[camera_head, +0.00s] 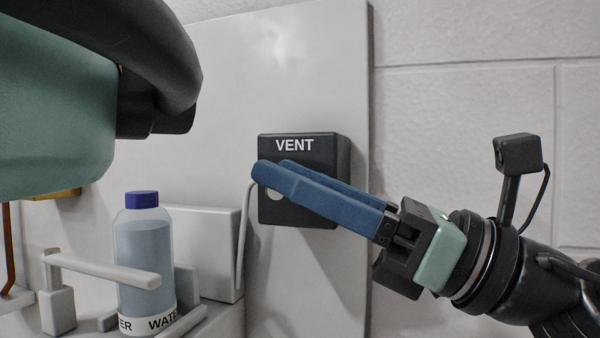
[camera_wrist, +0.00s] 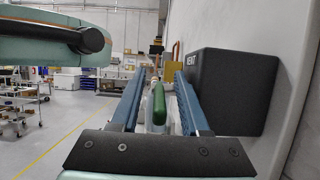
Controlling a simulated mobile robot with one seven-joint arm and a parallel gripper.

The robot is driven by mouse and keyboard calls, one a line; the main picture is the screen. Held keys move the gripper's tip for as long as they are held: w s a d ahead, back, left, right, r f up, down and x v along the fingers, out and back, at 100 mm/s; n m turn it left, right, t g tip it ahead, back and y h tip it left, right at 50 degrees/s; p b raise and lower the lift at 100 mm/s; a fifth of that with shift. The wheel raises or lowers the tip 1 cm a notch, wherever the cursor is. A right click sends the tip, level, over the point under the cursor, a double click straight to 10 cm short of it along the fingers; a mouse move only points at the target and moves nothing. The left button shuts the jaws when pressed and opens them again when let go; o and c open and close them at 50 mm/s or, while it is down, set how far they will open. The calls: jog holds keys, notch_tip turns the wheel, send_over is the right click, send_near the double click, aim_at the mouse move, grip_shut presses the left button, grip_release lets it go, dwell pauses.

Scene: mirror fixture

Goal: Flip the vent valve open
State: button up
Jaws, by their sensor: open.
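The black vent box (camera_head: 298,146), lettered VENT in white, is fixed to a pale upright panel. It also shows at right in the wrist view (camera_wrist: 235,90). My gripper (camera_head: 268,172) has long blue fingers, which lie across the front of the box in the head view and hide much of its face. A pale round part (camera_head: 273,194) shows just below the fingertips. In the wrist view a green rounded handle (camera_wrist: 158,103) stands between the two spread fingers (camera_wrist: 159,76), with visible gaps beside it. I cannot tell the valve's position.
A water bottle (camera_head: 145,250) with a blue cap stands left of the box, by a pale lever-like bar (camera_head: 105,269) and a white block (camera_head: 207,250). The pale panel (camera_head: 290,60) is close behind the box.

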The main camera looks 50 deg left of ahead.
grip_shut()
jog(key=shift+s+r+t+h+b, duration=0.15)
jog(key=shift+t+h+b, duration=0.3)
jog(key=shift+t+h, duration=0.55)
jog(key=shift+r, duration=0.1)
grip_release()
jog(key=shift+a, duration=0.1)
jog(key=b+v, duration=0.4)
jog(key=v, duration=0.9)
jog(key=shift+b, duration=0.35)
